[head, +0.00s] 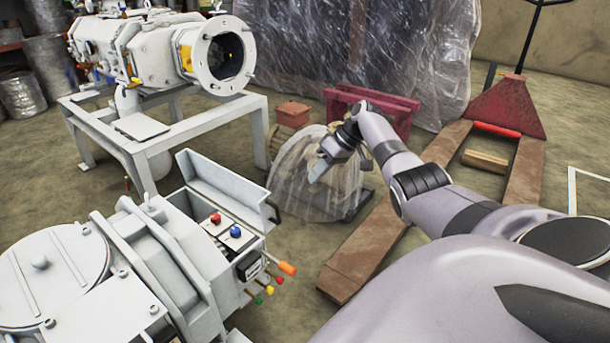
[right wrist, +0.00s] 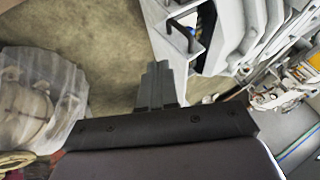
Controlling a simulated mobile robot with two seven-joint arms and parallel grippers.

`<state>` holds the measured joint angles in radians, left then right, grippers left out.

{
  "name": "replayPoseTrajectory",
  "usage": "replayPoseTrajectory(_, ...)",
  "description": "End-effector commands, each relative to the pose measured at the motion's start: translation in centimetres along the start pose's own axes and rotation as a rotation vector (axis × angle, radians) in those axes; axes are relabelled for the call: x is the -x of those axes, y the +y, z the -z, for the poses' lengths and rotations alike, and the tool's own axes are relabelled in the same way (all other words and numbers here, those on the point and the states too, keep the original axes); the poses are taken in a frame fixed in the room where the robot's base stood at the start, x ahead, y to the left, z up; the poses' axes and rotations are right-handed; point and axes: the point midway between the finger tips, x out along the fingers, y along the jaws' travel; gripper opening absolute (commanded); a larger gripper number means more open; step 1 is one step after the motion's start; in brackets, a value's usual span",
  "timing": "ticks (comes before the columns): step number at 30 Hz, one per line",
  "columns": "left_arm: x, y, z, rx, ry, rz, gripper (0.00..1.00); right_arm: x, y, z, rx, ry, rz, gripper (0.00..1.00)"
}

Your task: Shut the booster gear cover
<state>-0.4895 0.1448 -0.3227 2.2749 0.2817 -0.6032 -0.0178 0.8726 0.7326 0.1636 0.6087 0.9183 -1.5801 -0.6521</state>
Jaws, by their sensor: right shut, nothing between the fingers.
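The booster gear cover (head: 225,188) is a grey hinged lid standing raised at the back of the gear box on the white machine (head: 150,250). It is open, and red and blue knobs (head: 225,225) show inside the box. A dark handle (head: 274,212) sits at the cover's right end; the handle also shows in the right wrist view (right wrist: 186,34). My right gripper (head: 317,170) is shut and empty, up and to the right of the cover, apart from it. Its closed fingers show in the right wrist view (right wrist: 158,78). My left gripper is not in view.
A plastic-wrapped object (head: 310,185) stands on the floor behind my right gripper. A pallet jack (head: 430,190) lies to the right. A second white machine (head: 170,50) stands on a frame at the back left. Coloured levers (head: 275,280) stick out of the box's front.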

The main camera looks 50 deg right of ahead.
Motion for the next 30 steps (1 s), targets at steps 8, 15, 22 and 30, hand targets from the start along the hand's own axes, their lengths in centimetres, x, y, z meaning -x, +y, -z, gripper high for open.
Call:
replayPoseTrajectory(8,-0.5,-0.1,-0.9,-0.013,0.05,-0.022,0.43,-6.4,0.1,-0.2,0.001,-0.001,0.001,0.0)
replayPoseTrajectory(15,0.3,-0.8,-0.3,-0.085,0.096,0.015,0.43,-9.2,-0.6,0.0,0.004,-0.003,-0.005,0.0)
replayPoseTrajectory(22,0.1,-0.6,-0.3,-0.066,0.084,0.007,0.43,-10.3,-2.2,-0.2,0.003,-0.003,-0.003,0.0)
replayPoseTrajectory(30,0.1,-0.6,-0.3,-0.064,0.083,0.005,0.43,-10.9,-3.2,-0.3,0.0,-0.002,-0.003,0.0)
